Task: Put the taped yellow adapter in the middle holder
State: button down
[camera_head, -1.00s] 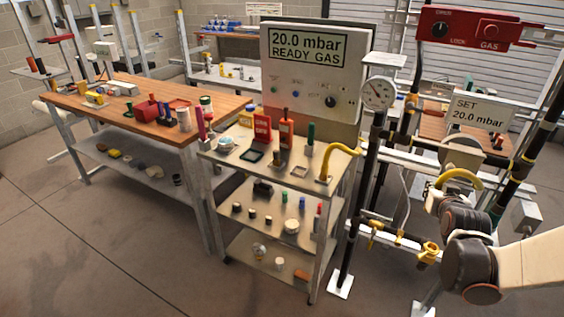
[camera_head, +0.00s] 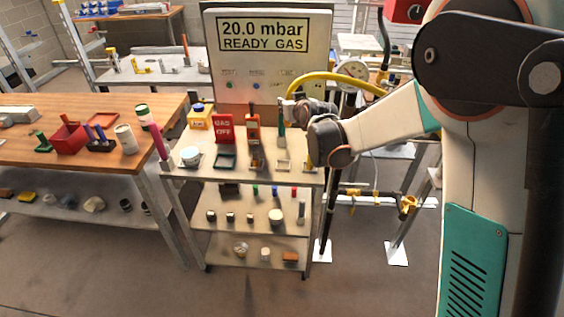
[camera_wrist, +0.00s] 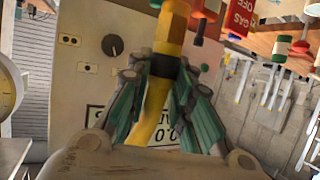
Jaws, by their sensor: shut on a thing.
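My gripper (camera_wrist: 160,95) is shut on a yellow adapter (camera_wrist: 172,25) with a dark tape band, between its green fingers in the wrist view. In the head view my gripper (camera_head: 296,108) is over the right side of the cart top, and a curved yellow tube (camera_head: 345,78) arcs from it to the right. Small pale square holders stand in a row on the cart top; the middle one (camera_head: 284,166) looks empty. The adapter is above and apart from it. Another yellow piece (camera_head: 308,152) shows at the right holder, partly hidden by my wrist.
The display panel (camera_head: 268,65) rises behind. A dark green square frame (camera_head: 225,160) lies left. A wooden bench (camera_head: 65,155) is farther left.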

jog(key=shift+w+a+f+b, duration=0.2)
jog(key=shift+f+b, duration=0.85)
jog(key=shift+f, duration=2.15)
jog(key=shift+s+a+f+b, duration=0.25)
jog(key=shift+f+b, duration=0.75)
jog(key=shift+f, duration=2.25)
jog(key=shift+w+a+f+b, duration=0.25)
jog(key=shift+f+b, duration=0.8)
jog(key=shift+f, duration=2.15)
jog(key=shift+s, duration=0.1)
jog(key=shift+a+f, duration=0.1)
jog(key=c, duration=1.8)
grip_release()
jog(key=o, duration=0.4)
jog(key=shift+c, duration=0.2)
